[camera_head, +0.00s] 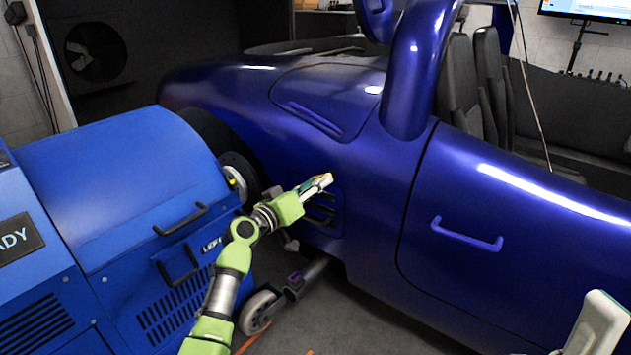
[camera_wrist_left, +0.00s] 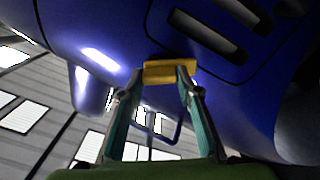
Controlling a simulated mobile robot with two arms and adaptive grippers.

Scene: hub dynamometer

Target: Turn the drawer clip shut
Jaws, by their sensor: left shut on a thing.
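My left gripper (camera_head: 318,184) reaches in from the lower left to the side of the blue car. Its fingers are shut on a small yellow clip (camera_wrist_left: 170,72), which lies across the fingertips in the left wrist view. The clip is at the edge of an outlined panel with dark slots (camera_wrist_left: 208,32) on the blue body. The slotted panel (camera_head: 321,212) also shows in the head view, partly behind the gripper. I cannot tell how far the clip is turned. My right gripper is not seen.
A blue machine (camera_head: 130,190) with black handles stands close on the left of my arm. A small caster wheel (camera_head: 262,312) is on the floor beside the arm. The car door (camera_head: 500,230) with its handle is to the right. A pale part (camera_head: 598,328) shows at the lower right.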

